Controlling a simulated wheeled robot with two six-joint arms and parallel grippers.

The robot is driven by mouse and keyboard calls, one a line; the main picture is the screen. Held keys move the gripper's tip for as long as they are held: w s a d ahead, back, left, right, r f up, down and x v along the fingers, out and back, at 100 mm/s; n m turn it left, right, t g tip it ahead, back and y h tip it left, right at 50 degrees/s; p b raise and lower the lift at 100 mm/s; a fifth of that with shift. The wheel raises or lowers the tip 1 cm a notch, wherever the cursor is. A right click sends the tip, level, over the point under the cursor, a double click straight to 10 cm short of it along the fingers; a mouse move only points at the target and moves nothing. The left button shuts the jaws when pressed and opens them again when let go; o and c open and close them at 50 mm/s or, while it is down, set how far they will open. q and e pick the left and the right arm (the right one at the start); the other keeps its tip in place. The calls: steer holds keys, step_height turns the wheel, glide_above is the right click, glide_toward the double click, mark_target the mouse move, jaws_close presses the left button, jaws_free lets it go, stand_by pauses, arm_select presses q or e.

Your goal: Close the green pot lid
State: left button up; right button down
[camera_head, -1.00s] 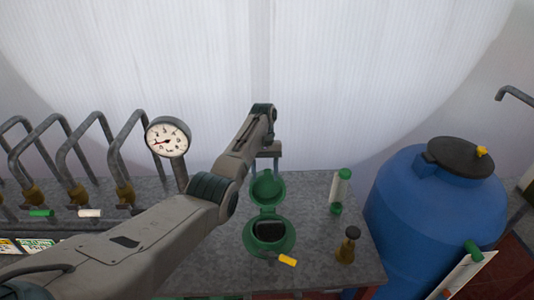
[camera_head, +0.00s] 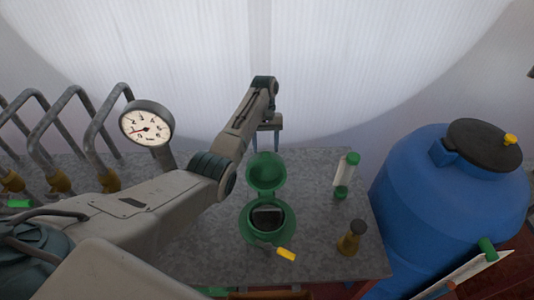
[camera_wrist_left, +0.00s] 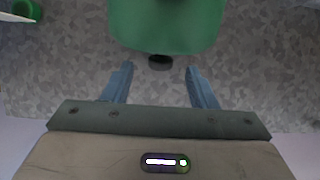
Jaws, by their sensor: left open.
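The green pot (camera_head: 248,225) stands on the grey table with its dark opening showing. Its round green lid (camera_head: 265,172) is open and stands up at the pot's far side. My left gripper (camera_head: 266,143) is open behind the lid, its fingers pointing down. In the left wrist view the lid (camera_wrist_left: 167,25) fills the top middle, ahead of the spread blue-grey fingers of the gripper (camera_wrist_left: 160,86). A small dark round part shows at the lid's edge between the fingertips, and nothing is gripped. My right gripper is not seen.
A yellow tag (camera_head: 286,254) sits at the pot's front. A white tube with green ends (camera_head: 346,175) and a brass, dark-topped piece (camera_head: 351,238) stand to the right. A large blue barrel (camera_head: 440,200) is beyond the table's right edge. A gauge (camera_head: 147,124) and bent pipes stand left.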

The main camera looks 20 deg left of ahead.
mark_target(266, 166)
arm_select(q)
steer(key=x, duration=0.4)
steer(key=shift+w+a+f, duration=0.2)
steer(key=shift+w, duration=0.15)
steer(key=shift+s+f, duration=0.1)
steer(key=shift+s, duration=0.25)
steer(key=shift+d, duration=0.15)
steer(key=c, duration=0.5)
jaws_close()
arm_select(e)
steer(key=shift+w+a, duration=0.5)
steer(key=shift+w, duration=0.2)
